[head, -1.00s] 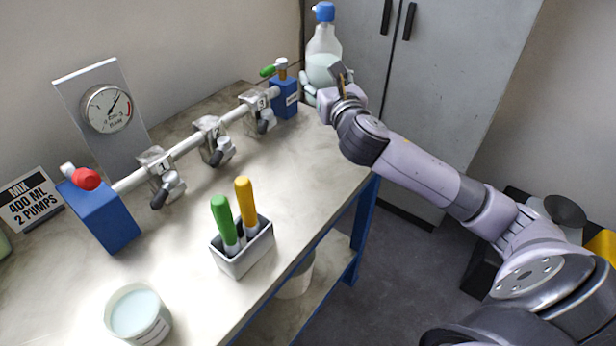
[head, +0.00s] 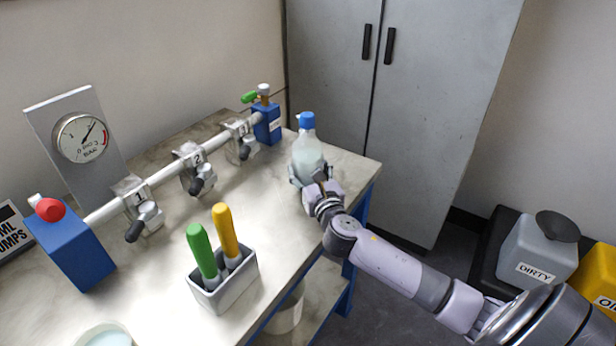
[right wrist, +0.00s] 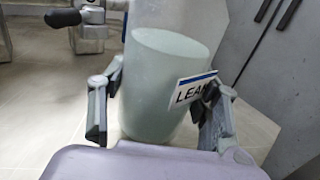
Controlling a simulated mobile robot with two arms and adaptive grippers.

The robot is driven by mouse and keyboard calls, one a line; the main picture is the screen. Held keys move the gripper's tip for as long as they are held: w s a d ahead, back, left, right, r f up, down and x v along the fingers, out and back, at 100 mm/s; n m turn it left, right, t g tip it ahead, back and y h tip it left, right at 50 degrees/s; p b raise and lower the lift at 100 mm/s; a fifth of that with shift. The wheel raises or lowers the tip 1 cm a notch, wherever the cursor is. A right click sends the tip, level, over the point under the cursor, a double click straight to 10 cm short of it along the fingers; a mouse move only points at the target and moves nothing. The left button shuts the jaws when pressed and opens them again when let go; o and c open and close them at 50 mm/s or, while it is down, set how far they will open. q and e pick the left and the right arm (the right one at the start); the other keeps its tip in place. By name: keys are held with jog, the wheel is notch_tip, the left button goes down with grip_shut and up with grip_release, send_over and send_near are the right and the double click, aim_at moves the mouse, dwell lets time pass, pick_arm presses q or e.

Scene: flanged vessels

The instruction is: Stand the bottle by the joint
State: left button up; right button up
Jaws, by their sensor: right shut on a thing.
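The clear bottle (head: 308,150) has a blue cap, pale liquid inside and a label reading "LEA…" in the right wrist view (right wrist: 165,85). It is upright at the far right end of the bench, just right of the pipe's far blue end block. My right gripper (head: 310,182) is shut around its lower part, one finger on each side. Its base looks on or very close to the bench top; I cannot tell if it touches. The pipe's clamped joints are numbered: joint 1 (head: 138,205), joint 2 (head: 196,168) and the farthest joint (head: 241,138). My left gripper is out of view.
A pressure gauge (head: 82,138) stands behind the pipe. A tub (head: 105,335) is cut off at the bottom. Bare bench top (head: 255,195) lies between pipe and bottle.

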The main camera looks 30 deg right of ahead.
jog(key=shift+f, duration=0.8)
jog(key=o, duration=1.5)
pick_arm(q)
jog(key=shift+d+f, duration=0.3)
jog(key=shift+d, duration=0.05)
pick_arm(e)
jog(key=shift+o, duration=0.2)
